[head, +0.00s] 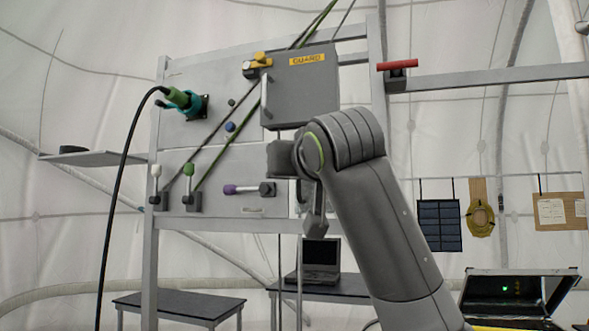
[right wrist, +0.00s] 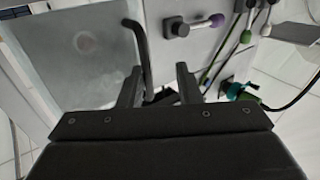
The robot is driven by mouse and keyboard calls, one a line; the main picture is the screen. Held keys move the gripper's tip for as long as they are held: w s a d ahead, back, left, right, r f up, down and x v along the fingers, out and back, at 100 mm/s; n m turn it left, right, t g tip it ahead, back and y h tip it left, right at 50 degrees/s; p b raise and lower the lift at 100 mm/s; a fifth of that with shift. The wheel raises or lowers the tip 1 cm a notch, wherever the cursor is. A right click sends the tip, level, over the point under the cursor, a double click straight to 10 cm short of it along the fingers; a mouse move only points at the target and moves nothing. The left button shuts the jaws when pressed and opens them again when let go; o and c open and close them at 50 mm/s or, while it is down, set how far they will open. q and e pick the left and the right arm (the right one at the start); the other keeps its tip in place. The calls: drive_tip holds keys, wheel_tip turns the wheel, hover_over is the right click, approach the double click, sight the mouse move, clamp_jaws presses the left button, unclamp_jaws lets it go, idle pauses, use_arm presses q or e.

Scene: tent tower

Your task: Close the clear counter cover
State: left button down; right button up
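A translucent grey panel (right wrist: 70,60), which looks like the clear counter cover, fills the left of the right wrist view. A dark bar handle (right wrist: 140,48) runs along its right edge. I cannot tell how far the cover stands open. My right gripper (right wrist: 158,88) has its two fingers apart, with the lower end of the handle between or just beyond them; contact cannot be told. In the head view my right arm hides most of the cover and the gripper's fingertips. My left gripper is in neither view.
The board carries a grey GUARD box (head: 300,88), a green plug with cable (head: 180,98), white and green levers (head: 189,175), and a purple-tipped lever (head: 245,189). A red-handled bar (head: 397,66) sits upper right. A laptop (head: 314,262) stands on a low table behind.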

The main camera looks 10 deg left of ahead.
drive_tip(key=b+v, duration=0.7)
drive_tip(key=v, duration=1)
drive_tip(key=shift+d, duration=0.15)
drive_tip(key=shift+s, duration=0.2)
